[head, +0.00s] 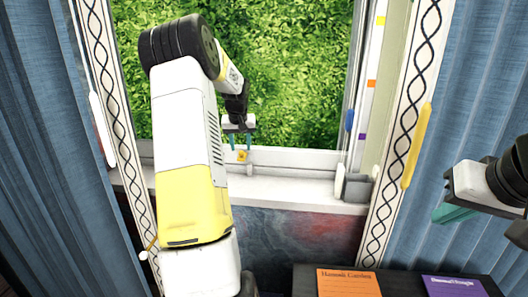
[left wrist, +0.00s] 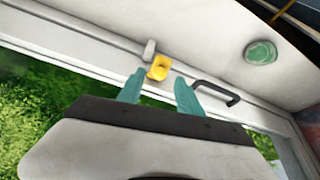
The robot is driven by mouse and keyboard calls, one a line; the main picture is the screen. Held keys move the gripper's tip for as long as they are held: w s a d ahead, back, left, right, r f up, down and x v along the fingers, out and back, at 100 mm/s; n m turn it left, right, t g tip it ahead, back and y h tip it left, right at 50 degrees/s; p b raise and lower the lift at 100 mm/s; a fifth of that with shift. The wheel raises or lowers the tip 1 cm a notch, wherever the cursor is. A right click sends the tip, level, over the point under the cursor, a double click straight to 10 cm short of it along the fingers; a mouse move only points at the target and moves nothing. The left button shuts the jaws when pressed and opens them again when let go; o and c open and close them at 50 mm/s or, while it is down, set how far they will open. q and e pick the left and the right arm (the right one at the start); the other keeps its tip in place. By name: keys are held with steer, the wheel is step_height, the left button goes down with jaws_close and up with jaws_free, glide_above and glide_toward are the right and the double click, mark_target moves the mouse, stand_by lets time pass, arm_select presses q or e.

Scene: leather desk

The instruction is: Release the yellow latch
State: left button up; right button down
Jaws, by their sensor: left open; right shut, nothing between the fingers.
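The yellow latch (head: 242,156) is small and sits on the lower window frame, just above the white sill. In the left wrist view the yellow latch (left wrist: 159,68) lies just beyond and between my fingertips, beside a small grey block (left wrist: 149,50). My left gripper (head: 240,146) is open, its two teal fingers pointing at the latch. In the left wrist view my left gripper (left wrist: 158,82) has nothing between its fingers; I cannot tell whether a fingertip touches the latch. My right gripper (head: 450,213) is shut and empty at the right edge, far from the latch, partly cut off.
A black bar handle (left wrist: 220,92) is right of the latch, with a green round object (left wrist: 261,52) on the sill. A grey box (head: 356,188) stands at the sill's right end. Blue curtains (head: 38,150) flank the window. Orange (head: 348,283) and purple (head: 453,287) books lie below.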

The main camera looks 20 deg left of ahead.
mark_target(241, 152)
arm_select(q)
steer(key=shift+x, duration=1.95)
jaws_close()
steer(key=shift+w, duration=0.15)
steer(key=shift+w+r+g, duration=0.1)
steer(key=shift+r+g, duration=0.05)
steer(key=shift+g, duration=0.35)
jaws_free()
